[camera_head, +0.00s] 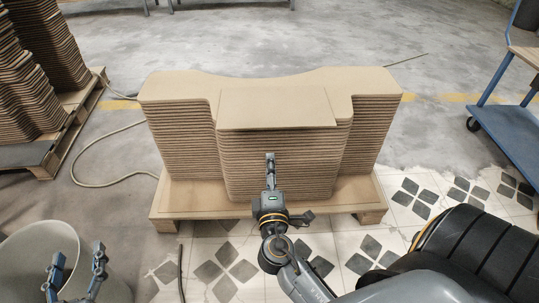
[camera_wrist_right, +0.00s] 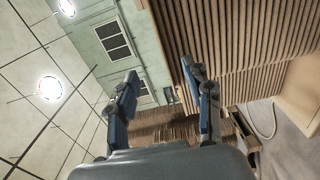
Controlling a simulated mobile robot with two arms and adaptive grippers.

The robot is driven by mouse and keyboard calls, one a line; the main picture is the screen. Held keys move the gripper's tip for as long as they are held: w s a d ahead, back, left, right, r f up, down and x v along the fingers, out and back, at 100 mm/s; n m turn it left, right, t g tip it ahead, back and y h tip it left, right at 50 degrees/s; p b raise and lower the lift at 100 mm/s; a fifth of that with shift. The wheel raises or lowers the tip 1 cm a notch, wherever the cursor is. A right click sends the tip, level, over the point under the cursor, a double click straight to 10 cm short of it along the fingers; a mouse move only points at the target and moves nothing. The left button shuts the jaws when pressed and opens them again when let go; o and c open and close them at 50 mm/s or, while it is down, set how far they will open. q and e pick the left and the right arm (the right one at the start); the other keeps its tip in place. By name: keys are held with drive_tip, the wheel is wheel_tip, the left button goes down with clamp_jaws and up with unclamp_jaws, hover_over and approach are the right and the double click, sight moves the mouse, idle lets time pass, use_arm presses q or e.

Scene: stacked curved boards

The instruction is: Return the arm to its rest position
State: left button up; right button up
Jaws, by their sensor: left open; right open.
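A tall stack of brown curved boards (camera_head: 275,160) stands on a wooden pallet (camera_head: 200,203) in the middle of the head view. Its ribbed side (camera_wrist_right: 240,50) fills the upper right of the right wrist view. My right gripper (camera_head: 270,160) is in front of the stack's near face, its fingers pointing toward it; contact cannot be told. In the right wrist view its two fingers (camera_wrist_right: 162,75) are spread with nothing between them. My left gripper (camera_head: 78,255) is at the lower left, fingers apart and empty, over a grey round bin (camera_head: 22,236).
More board stacks (camera_head: 50,45) stand on a pallet (camera_head: 88,95) at the left. A blue cart (camera_head: 505,130) is at the right edge. A cable (camera_head: 110,183) lies on the floor left of the stack. The floor (camera_head: 265,45) behind the stack is largely clear.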

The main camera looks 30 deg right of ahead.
drive_tip(key=shift+v, duration=1)
